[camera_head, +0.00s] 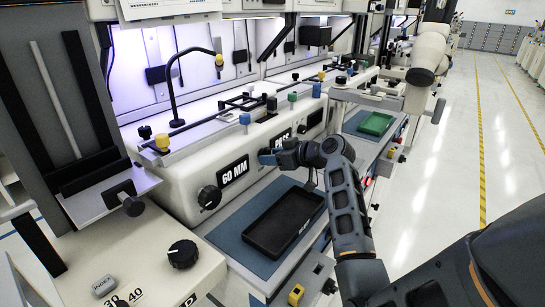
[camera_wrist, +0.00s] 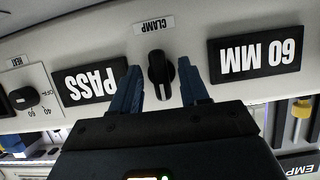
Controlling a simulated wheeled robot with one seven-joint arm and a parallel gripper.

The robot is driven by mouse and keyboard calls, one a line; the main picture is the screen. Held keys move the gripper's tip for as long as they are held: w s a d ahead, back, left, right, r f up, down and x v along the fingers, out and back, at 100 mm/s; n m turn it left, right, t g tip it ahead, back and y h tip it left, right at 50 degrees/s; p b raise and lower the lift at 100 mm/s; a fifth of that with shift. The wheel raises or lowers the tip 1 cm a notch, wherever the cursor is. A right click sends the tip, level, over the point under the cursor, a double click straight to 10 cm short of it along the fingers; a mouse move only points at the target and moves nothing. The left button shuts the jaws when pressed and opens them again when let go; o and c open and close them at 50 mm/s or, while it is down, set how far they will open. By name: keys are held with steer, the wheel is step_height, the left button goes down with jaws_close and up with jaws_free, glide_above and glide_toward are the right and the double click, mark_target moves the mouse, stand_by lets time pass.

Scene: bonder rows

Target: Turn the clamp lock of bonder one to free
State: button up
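The clamp lock (camera_wrist: 160,72) is a black knob with a pale line, beside a CLAMP label (camera_wrist: 154,25) that appears upside down in the wrist view. Its handle stands about upright in that view. My gripper (camera_wrist: 159,84) is open, with one blue finger on each side of the knob and visible gaps between. Whether the fingertips reach past the knob's front is hard to tell. In the head view my gripper (camera_head: 268,156) is at the front panel of the bonder (camera_head: 175,180) and hides the knob. No bonder number is readable.
The knob sits between a 60 MM display (camera_wrist: 255,54) and a PASS display (camera_wrist: 90,84). A HEAT dial (camera_wrist: 24,97) is farther left in the wrist view. A black tray (camera_head: 285,218) lies on the blue mat (camera_head: 230,243) below my arm. The aisle at right is clear.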

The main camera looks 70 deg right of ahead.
steer(key=v, duration=0.8)
steer(key=shift+b, duration=0.45)
steer(key=shift+w+f, duration=0.1)
